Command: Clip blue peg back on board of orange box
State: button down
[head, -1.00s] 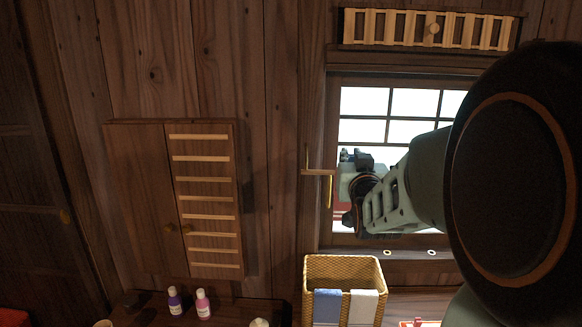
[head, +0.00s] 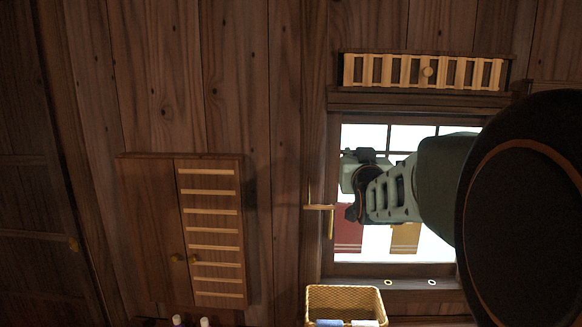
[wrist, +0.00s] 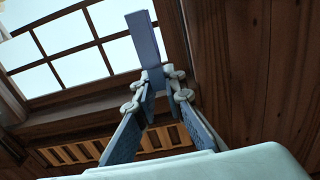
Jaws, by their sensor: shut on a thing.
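In the wrist view, my gripper (wrist: 156,76) is shut on the blue peg (wrist: 147,38), which sticks out beyond the fingertips. The peg is held in the air, with the window and dark wood wall behind it. In the head view, my arm reaches in from the right, its far end in front of the window; the peg cannot be made out there. I cannot make out the orange box or its board in either current view.
A window (head: 447,272) is behind my arm, with a slatted wooden panel (head: 428,72) above it. A wicker basket (head: 345,303) with blue and white cloths stands below. A slatted wooden cabinet (head: 150,235) hangs on the left wall.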

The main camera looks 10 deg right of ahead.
jog(key=shift+r+p, duration=0.45)
jog(key=shift+r, duration=2.1)
